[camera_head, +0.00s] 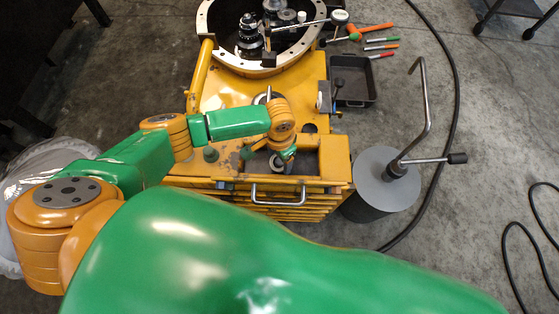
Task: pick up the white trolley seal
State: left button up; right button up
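My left arm comes in from the left and its wrist hangs over the front recess of the yellow trolley (222,92). My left gripper (281,161) points down into that recess. Its fingers are small and partly hidden by the wrist, so I cannot tell whether they are open or shut. A small pale, shiny patch shows at the fingertips, but I cannot make out whether it is the white trolley seal. The seal is not clearly visible anywhere else. My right gripper is out of view.
A round metal housing (203,25) with gears stands at the trolley's far end. A black tray (358,92) and several hand tools lie to its right. A grey cylinder (371,190) with a bent crank stands close right. Black cable crosses the floor. My green arm link blocks the foreground.

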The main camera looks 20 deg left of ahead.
pick_arm(q)
jog(key=c, duration=0.9)
notch_tip(320, 180, up, 10)
jog(key=p, duration=0.3)
jog(key=shift+p, duration=0.4)
